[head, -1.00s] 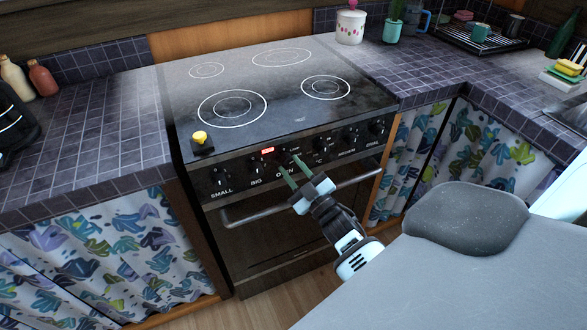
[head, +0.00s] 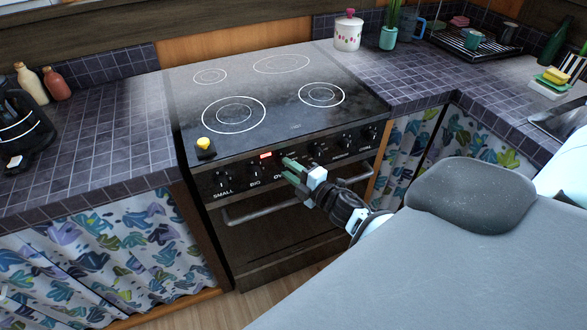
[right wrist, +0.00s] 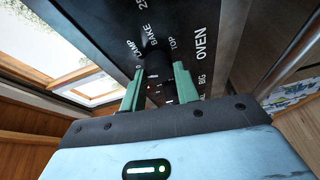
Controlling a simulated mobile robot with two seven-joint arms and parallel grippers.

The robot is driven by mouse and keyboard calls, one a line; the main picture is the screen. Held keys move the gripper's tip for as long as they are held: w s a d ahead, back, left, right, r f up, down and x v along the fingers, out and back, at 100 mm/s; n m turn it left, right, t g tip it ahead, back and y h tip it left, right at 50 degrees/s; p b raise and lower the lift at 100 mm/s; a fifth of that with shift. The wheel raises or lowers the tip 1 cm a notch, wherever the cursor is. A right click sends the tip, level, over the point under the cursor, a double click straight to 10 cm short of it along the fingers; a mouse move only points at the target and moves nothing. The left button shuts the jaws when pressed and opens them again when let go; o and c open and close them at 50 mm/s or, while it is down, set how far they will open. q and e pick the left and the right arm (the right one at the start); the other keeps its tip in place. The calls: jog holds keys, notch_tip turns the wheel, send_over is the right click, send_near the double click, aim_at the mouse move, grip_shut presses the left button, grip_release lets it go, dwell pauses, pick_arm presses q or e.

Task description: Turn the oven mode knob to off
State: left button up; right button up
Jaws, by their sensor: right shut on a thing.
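The black oven (head: 270,235) has a front panel with a row of black knobs. My right gripper (head: 287,168) is at the panel, over the knob beside the small red display. Its green fingers hide most of that knob in the head view. In the right wrist view the oven mode knob (right wrist: 157,62) is dark, with LAMP, BAKE and TOP printed around it and OVEN below. The gripper (right wrist: 160,85) is shut on it, one finger on each side. The knob's pointer is too dark to read. My left gripper is not in view.
A handle bar (head: 255,212) runs across the oven door below the knobs. A yellow-topped timer-like thing (head: 205,148) stands at the hob's front left corner. Tiled counters lie on both sides. A grey surface fills the lower right of the head view.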

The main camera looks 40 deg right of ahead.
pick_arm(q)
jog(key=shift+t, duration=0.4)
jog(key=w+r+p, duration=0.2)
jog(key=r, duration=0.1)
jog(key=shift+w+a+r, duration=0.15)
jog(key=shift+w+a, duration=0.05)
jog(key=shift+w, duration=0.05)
pick_arm(e)
jog(key=n, duration=0.1)
jog(key=n+g, duration=0.1)
jog(key=n, duration=0.1)
jog(key=shift+r, duration=0.3)
jog(key=o, duration=1)
jog(key=shift+w+f, duration=0.1)
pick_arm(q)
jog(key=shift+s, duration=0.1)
pick_arm(e)
jog(key=shift+s+d+r, duration=0.15)
jog(key=shift+s+d, duration=0.05)
jog(key=shift+s, duration=1.1)
jog(key=shift+s+d+r, duration=0.15)
jog(key=shift+s+r, duration=0.05)
jog(key=shift+s, duration=1.1)
jog(key=shift+s+d+r, duration=0.15)
jog(key=shift+s+d, duration=0.05)
jog(key=shift+s, duration=1.1)
